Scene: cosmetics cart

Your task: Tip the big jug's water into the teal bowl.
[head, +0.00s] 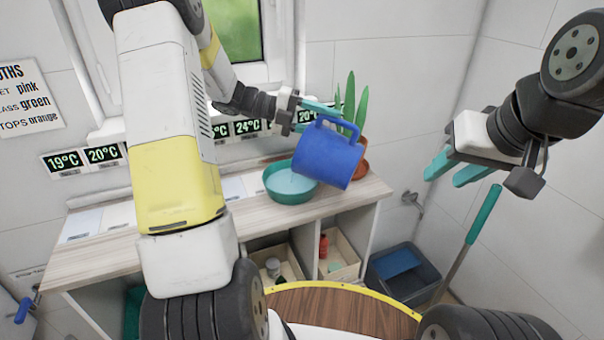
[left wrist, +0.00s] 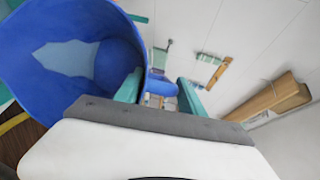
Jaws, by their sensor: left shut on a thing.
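The big blue jug (head: 328,157) hangs tilted above the counter, at the right side of the teal bowl (head: 288,195). My left gripper (head: 322,116) is shut on its handle. In the left wrist view the jug's mouth (left wrist: 25,55) faces the camera, with a pale blue patch of water (left wrist: 68,58) inside. The bowl stands upright on the counter; its inside looks pale blue, and the jug hides its right edge. I cannot tell whether water is running between them. My right gripper (head: 445,178) is open and empty, off to the right.
A potted plant (head: 349,105) stands behind the jug. The wooden counter (head: 235,220) has pale mats at its left and temperature displays (head: 247,127) along the wall. Shelf trays (head: 340,262) sit below, with a dark bin (head: 400,272) at the right.

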